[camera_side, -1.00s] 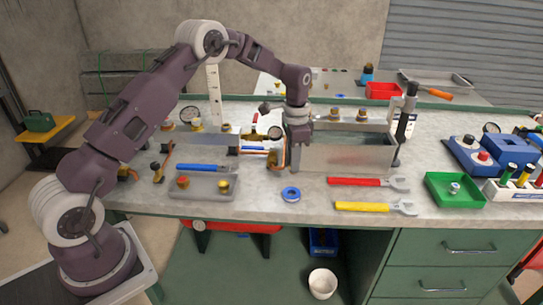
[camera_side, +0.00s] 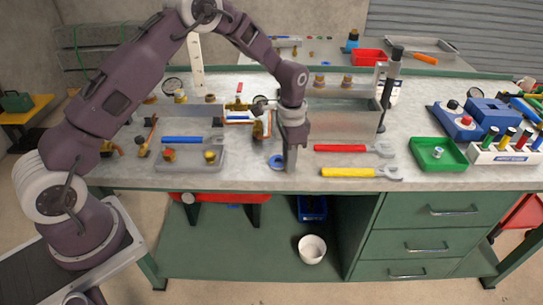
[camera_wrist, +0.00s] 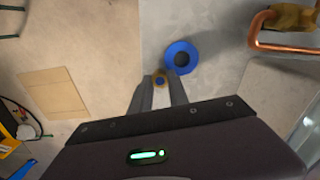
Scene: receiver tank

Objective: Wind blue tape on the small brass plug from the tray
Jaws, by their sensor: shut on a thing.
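My gripper (camera_side: 291,170) is low over the bench near its front edge. The blue tape roll (camera_side: 276,162) lies flat just left of the fingers. The roll (camera_wrist: 181,57) also shows beyond the fingertips in the wrist view, apparently apart from the plug. The grey tray (camera_side: 190,159) at left holds a red-topped plug (camera_side: 169,154) and a yellow-topped plug (camera_side: 210,156). In the side view my fingers hide the held plug.
A red wrench (camera_side: 345,149) and a yellow wrench (camera_side: 350,172) lie to the right. A metal tank (camera_side: 345,118) stands behind my gripper. A green tray (camera_side: 437,153) is farther right. A bent copper pipe (camera_wrist: 275,40) shows in the wrist view.

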